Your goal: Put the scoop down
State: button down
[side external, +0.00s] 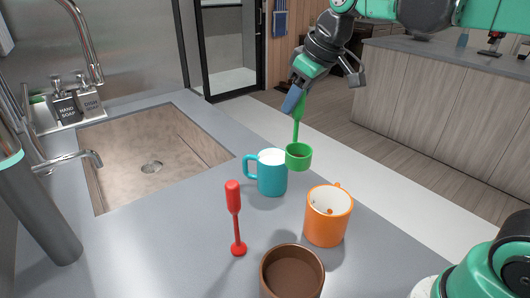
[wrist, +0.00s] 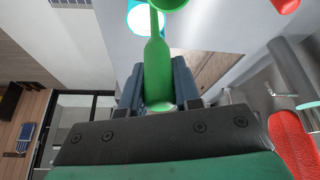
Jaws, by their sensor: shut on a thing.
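The green scoop (side external: 298,156) hangs from my gripper (side external: 293,102), with its handle up and its cup down. My gripper is shut on the top of the handle. The scoop's cup is beside the teal mug (side external: 271,178), at its right near the rim; I cannot tell if they touch. In the wrist view the scoop's green handle (wrist: 158,72) runs up from between the blue fingers of my gripper (wrist: 158,92). The scoop's cup is cut off at the top edge there.
An orange mug (side external: 327,220), a brown bowl (side external: 292,274) and a red upright utensil (side external: 234,215) stand on the grey counter (side external: 180,250). A sink (side external: 150,150) with faucets lies at the left. The counter between sink and red utensil is clear.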

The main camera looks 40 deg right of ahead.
jog(key=w+a+f, duration=0.2)
jog(key=w+a, duration=0.3)
jog(key=a, duration=0.2)
jog(key=w+a+f, duration=0.3)
jog(key=w+a, duration=0.1)
jog(key=a, duration=0.4)
notch_tip(320, 180, down, 8)
jog(key=n, duration=0.1)
jog(key=shift+w+a+g+y, duration=0.3)
jog(key=shift+w+a+y, duration=0.05)
jog(key=shift+a+y, duration=0.1)
jog(key=shift+f, duration=0.2)
jog(key=c, duration=0.6)
grip_release()
